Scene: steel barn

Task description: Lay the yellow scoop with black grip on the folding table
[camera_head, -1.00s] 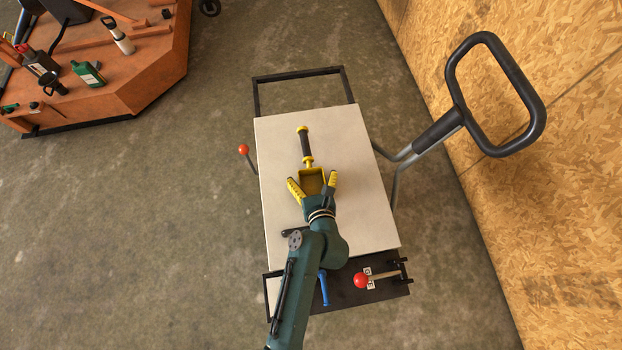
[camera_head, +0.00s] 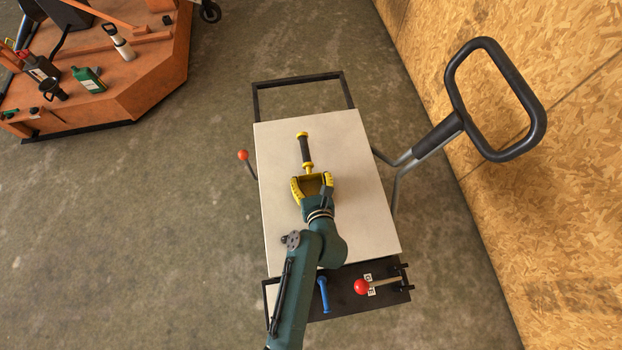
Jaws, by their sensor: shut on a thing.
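The yellow scoop (camera_head: 306,150) with the black grip is over the middle of the white-topped trolley (camera_head: 366,215), its grip pointing to the far edge. It appears to lie flat on the white top. My gripper (camera_head: 312,187) has its yellow fingers closed on either side of the scoop's pan, at the end nearest me. The gripper partly hides the pan. I see no clear folding table; I cannot tell whether the white-topped trolley is what that name means.
A large black loop handle (camera_head: 488,52) rises on the right beside a chipboard wall (camera_head: 570,200). A red-knobbed lever (camera_head: 243,156) sticks out left. A blue tool (camera_head: 323,294) and another red knob (camera_head: 361,287) are at the near end. An orange-brown bench (camera_head: 150,75) holds bottles.

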